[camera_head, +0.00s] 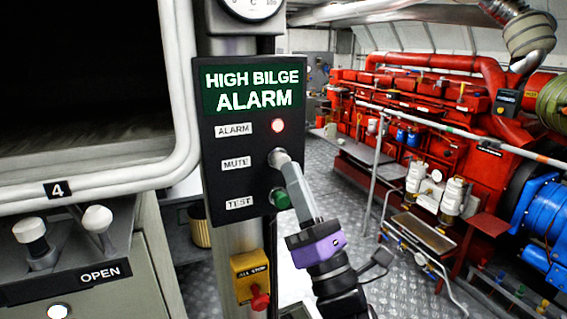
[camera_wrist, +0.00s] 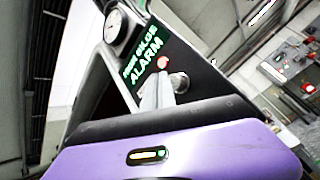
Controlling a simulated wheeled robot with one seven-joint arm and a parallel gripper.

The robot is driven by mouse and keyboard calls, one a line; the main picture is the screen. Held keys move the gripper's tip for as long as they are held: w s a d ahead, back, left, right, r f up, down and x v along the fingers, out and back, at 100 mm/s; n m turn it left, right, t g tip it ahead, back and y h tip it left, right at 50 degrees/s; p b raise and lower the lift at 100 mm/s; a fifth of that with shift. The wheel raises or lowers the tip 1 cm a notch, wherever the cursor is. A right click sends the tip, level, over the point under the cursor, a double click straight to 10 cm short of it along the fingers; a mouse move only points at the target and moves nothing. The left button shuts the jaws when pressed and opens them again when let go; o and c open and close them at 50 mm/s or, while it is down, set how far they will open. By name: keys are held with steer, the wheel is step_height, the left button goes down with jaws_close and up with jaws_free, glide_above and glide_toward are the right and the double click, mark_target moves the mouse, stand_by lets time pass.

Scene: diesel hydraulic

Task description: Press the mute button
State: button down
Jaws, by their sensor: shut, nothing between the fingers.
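The black alarm panel (camera_head: 233,178) has a lit green "HIGH BILGE ALARM" sign, and rows labelled ALARM, MUTE and TEST. The MUTE label (camera_head: 236,164) is in the middle row. My gripper (camera_head: 279,158) is shut and empty, its fingertips at the right end of that row. In the wrist view the closed fingers (camera_wrist: 152,96) point at the panel below the red lamp (camera_wrist: 163,62).
The red alarm lamp (camera_head: 277,126) is lit above my fingertips. A green test button (camera_head: 280,198) sits just below them, beside my fingers. A yellow "ALL STOP" box (camera_head: 250,275) with a red knob is lower on the post. A red engine (camera_head: 440,110) stands behind at right.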

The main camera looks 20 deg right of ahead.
steer(key=shift+w, duration=0.4)
steer(key=shift+w+b, duration=0.35)
steer(key=shift+w, duration=0.15)
stand_by(0.8)
stand_by(0.4)
steer(key=shift+s, duration=0.9)
steer(key=shift+s, duration=0.15)
steer(key=s, duration=0.4)
steer(key=shift+s, duration=0.4)
stand_by(0.3)
